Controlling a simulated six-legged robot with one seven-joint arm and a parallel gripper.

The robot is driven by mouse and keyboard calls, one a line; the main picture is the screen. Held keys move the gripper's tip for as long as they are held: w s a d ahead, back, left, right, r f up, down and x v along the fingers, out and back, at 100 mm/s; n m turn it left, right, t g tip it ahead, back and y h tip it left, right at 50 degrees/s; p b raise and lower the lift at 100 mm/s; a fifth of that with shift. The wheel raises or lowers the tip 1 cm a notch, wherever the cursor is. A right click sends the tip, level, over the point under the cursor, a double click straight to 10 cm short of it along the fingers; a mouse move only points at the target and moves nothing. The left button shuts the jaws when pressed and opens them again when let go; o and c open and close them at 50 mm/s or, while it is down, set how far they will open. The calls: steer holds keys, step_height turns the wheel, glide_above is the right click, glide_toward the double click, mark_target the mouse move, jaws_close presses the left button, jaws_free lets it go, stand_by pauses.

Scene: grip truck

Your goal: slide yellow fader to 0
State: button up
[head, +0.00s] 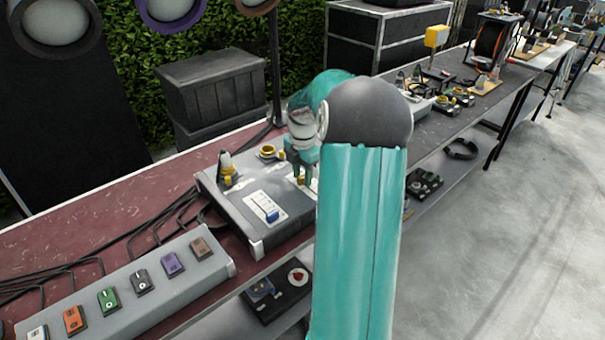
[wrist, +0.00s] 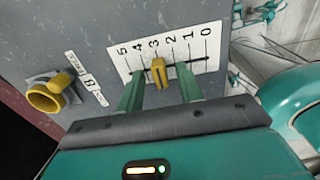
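The yellow fader (wrist: 158,72) sits at about the 3 mark of a white scale plate (wrist: 210,50) numbered 5 to 0, with 0 at the right end in the wrist view. My gripper (wrist: 159,84) is open, with one green finger on each side of the fader and visible gaps between. In the head view my gripper (head: 303,172) points down at the grey control box (head: 228,208), and a little yellow of the fader shows by its fingers. Whether the fingertips touch the plate cannot be told.
A blue fader (head: 272,216) on its own white plate lies nearer on the same box. A yellow knob (wrist: 45,98) labelled B stands left in the wrist view. A grey strip with several coloured switches (head: 140,285) lies at the front left of the table.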

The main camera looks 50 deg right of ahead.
steer(key=shift+c, duration=0.3)
jaws_close()
steer(key=shift+s, duration=0.1)
steer(key=s, duration=0.6)
steer(key=shift+s+a, duration=0.1)
steer(key=shift+a, duration=0.25)
steer(key=shift+o, duration=0.3)
jaws_free()
steer(key=shift+s, duration=0.2)
steer(key=shift+w, duration=0.2)
step_height(320, 180, up, 14)
steer(key=shift+f, duration=0.15)
